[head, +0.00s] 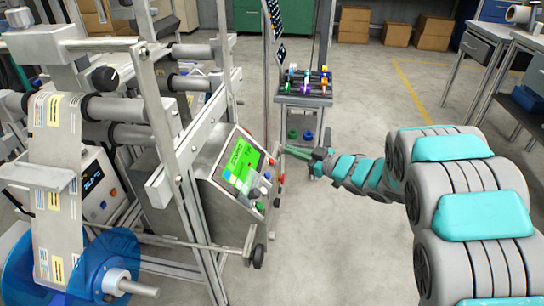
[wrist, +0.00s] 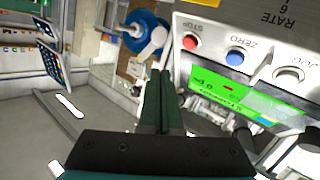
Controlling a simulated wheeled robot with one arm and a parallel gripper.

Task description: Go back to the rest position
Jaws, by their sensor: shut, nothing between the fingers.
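My gripper (head: 304,153) is shut and empty, with its green fingers together, just right of a grey control panel (head: 213,178) in the head view. My arm reaches in from the right side. In the wrist view the closed fingers (wrist: 161,78) point up the picture, left of the panel. The panel has a lit green screen (wrist: 232,91), a red STOP button (wrist: 190,43), a blue ZERO button (wrist: 235,57) and a pale JOG button (wrist: 287,73). I cannot tell whether the fingers touch the panel.
A metal frame machine with a web of labels (head: 54,140) and a blue reel (head: 95,268) fills the left. A cart with coloured items (head: 305,88) stands behind my gripper. Cardboard boxes (head: 434,32) and a workbench (head: 480,32) are farther back. The floor between is clear.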

